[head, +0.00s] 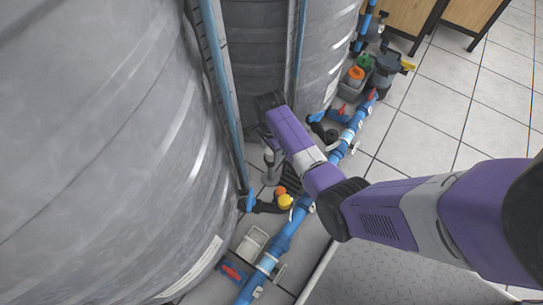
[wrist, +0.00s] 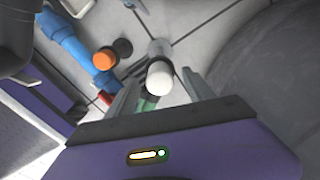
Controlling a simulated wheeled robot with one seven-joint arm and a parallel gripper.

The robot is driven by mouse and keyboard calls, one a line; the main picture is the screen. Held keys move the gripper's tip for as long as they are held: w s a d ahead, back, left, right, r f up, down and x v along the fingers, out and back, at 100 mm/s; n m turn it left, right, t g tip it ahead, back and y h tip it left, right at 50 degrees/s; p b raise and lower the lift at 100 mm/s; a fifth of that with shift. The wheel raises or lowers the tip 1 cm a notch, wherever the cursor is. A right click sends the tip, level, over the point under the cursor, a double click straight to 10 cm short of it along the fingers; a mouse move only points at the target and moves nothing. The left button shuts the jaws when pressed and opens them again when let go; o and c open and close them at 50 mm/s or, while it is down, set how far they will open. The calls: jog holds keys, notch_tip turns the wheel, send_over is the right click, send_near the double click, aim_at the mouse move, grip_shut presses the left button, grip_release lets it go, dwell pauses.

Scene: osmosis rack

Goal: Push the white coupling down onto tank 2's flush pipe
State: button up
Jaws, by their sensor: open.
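In the wrist view a white-ended cylinder, which looks like the white coupling (wrist: 160,78), stands between my fingers. A light grey pipe, seemingly the flush pipe (wrist: 158,48), shows behind it. I cannot tell how far the coupling sits over the pipe. My gripper (wrist: 160,92) is open, with one finger on each side of the coupling; any contact is unclear. In the head view a short grey upright pipe (head: 271,167) stands between the big grey tanks, just below my wrist. My arm hides much of that spot and the fingers are hard to make out.
Large grey tanks (head: 100,130) crowd the left. A blue pipe run (head: 290,230) crosses the floor, with a yellow cap (head: 285,201) beside it. In the wrist view an orange cap (wrist: 104,60) is close by. Tiled floor (head: 440,110) at the right is clear.

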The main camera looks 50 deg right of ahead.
jog(key=shift+f, duration=0.95)
jog(key=shift+r, duration=0.1)
grip_shut()
jog(key=shift+r, duration=0.1)
jog(key=shift+r+p, duration=0.35)
jog(key=shift+r, duration=0.15)
jog(key=r, duration=0.1)
jog(key=r+p, duration=0.2)
jog(key=shift+s, duration=0.25)
jog(key=s+p, duration=0.6)
jog(key=s, duration=1.1)
jog(key=shift+s+d+f, duration=0.3)
jog(key=shift+d+f, duration=0.05)
